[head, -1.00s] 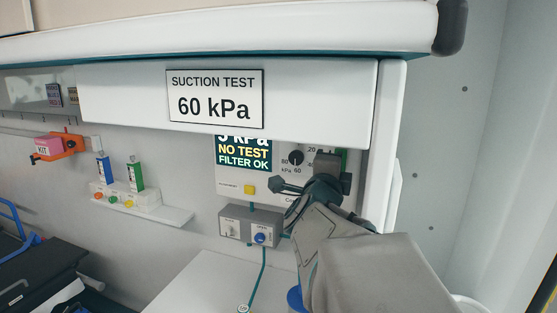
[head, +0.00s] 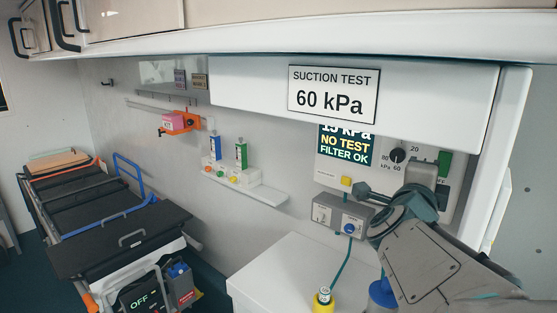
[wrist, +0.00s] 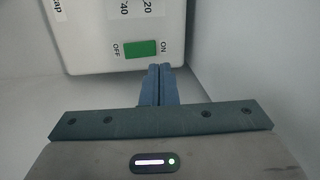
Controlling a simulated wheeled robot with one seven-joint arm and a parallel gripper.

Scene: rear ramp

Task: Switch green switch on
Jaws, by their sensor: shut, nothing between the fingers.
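The green switch (head: 445,163) is on the right part of a pale suction unit (head: 333,170), partly behind my gripper in the head view. In the wrist view the green switch (wrist: 140,49) lies between the OFF and ON labels. My gripper (wrist: 158,69) is shut and empty, with its fingertips at the panel edge beside the ON end. I cannot tell whether they touch the switch, nor which way it is tipped. The unit's display (head: 346,147) reads about 15 kPa, NO TEST, FILTER OK, its top line cut off by the overhang.
A white overhang with the SUCTION TEST 60 kPa sign (head: 333,94) hangs over the unit. A grey box with a blue knob (head: 349,228) is below it. A stretcher (head: 110,215) is at left.

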